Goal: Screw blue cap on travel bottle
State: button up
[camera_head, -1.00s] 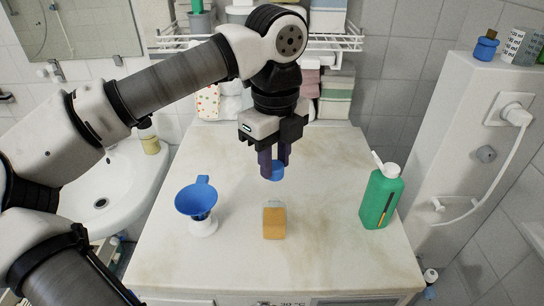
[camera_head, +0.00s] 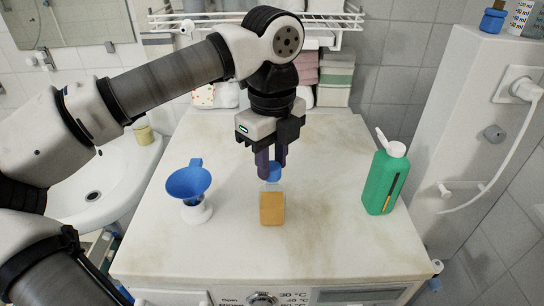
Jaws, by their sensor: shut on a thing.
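My gripper (camera_head: 270,170) points straight down and is shut on the blue cap (camera_head: 272,173). The cap is mostly between the dark fingers. The travel bottle (camera_head: 272,208), clear at the top and filled with orange-brown liquid, stands upright on the white top just below and in front of the cap. In the picture the cap sits right above the bottle's upper end. I cannot tell whether the cap touches the bottle neck.
A blue funnel (camera_head: 187,184) on a white base (camera_head: 197,212) stands left of the bottle. A green bottle with an open white flip lid (camera_head: 384,182) stands to the right. The washing machine top (camera_head: 325,245) is clear between them. A white wire shelf (camera_head: 330,22) hangs behind.

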jog(key=shift+f+n+b, duration=0.45)
jog(key=shift+n+b, duration=0.4)
jog(key=shift+n, duration=0.05)
jog(key=n+b, duration=0.1)
jog(key=n, duration=0.1)
jog(key=shift+r+n, duration=0.2)
jog(key=shift+n, duration=0.2)
jog(key=shift+n+b, duration=0.45)
jog(key=shift+n, duration=0.55)
jog(key=shift+r+n, duration=0.1)
jog(key=shift+n, duration=0.9)
jog(key=n, duration=0.5)
jog(key=shift+f+b, duration=0.65)
jog(key=shift+f, duration=0.2)
jog(key=o, duration=0.6)
grip_shut()
